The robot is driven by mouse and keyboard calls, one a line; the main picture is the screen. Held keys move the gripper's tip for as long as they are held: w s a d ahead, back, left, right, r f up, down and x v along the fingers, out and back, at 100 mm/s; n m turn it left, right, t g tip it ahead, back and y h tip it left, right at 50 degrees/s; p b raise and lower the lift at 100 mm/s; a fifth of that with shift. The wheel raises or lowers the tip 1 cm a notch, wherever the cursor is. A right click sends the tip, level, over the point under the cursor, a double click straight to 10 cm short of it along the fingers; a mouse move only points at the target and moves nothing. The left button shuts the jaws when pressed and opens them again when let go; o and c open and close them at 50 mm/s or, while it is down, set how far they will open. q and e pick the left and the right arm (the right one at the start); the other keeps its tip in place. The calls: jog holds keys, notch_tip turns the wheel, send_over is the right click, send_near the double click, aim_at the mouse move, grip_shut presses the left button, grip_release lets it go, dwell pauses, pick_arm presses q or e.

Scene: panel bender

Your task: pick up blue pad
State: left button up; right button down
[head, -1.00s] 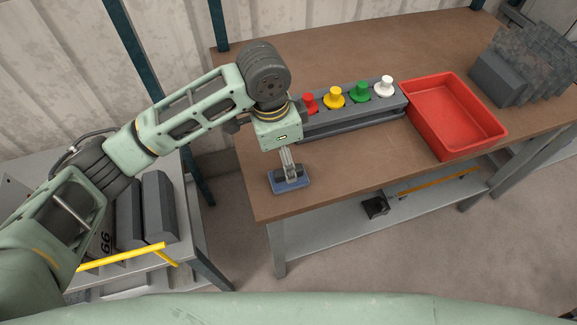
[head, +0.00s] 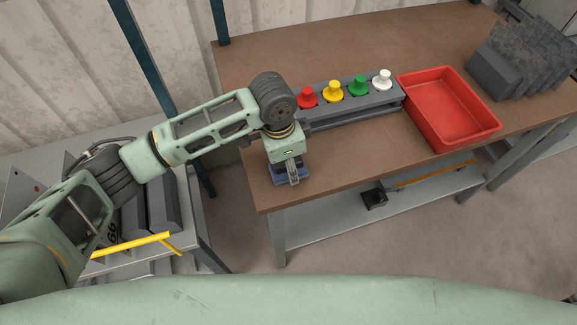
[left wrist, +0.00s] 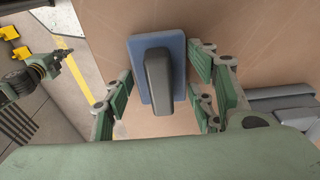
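The blue pad (head: 277,176) lies flat on the brown workbench (head: 330,165) near its front left corner. In the left wrist view it is a blue rectangle (left wrist: 178,50) with a raised dark grey handle (left wrist: 158,80) along its middle. My left gripper (head: 293,180) is over the pad and hides part of it in the head view. In the left wrist view the left gripper (left wrist: 158,110) is open, with one finger on each side of the handle and a gap on both sides. What looks like my right gripper (left wrist: 62,60) shows small at the left edge.
A grey block with red, yellow, green and white knobs (head: 350,107) stands behind the pad. A red tray (head: 440,135) is to its right, with dark grey pieces (head: 500,75) beyond. A grey side table with a yellow bar (head: 130,245) is at left.

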pick_arm(q)
jog(key=c, duration=0.7)
jog(key=shift+r+b, duration=0.3)
jog(key=shift+r, duration=0.3)
notch_tip(320, 180, up, 2)
jog(key=shift+r+b, duration=0.2)
jog(key=shift+b, duration=0.25)
jog(key=shift+s+d+r+b, duration=0.35)
jog(key=shift+s+d+r, duration=0.85)
jog(key=shift+s, duration=0.4)
jog(key=shift+s+d+r+b, duration=0.35)
jog(key=shift+s+d+r, duration=0.8)
jog(key=shift+s, duration=0.45)
jog(key=shift+s+d+r+b, duration=0.35)
jog(key=shift+s+d+r, duration=0.7)
jog(key=shift+s+r, duration=0.45)
jog(key=shift+f, duration=0.15)
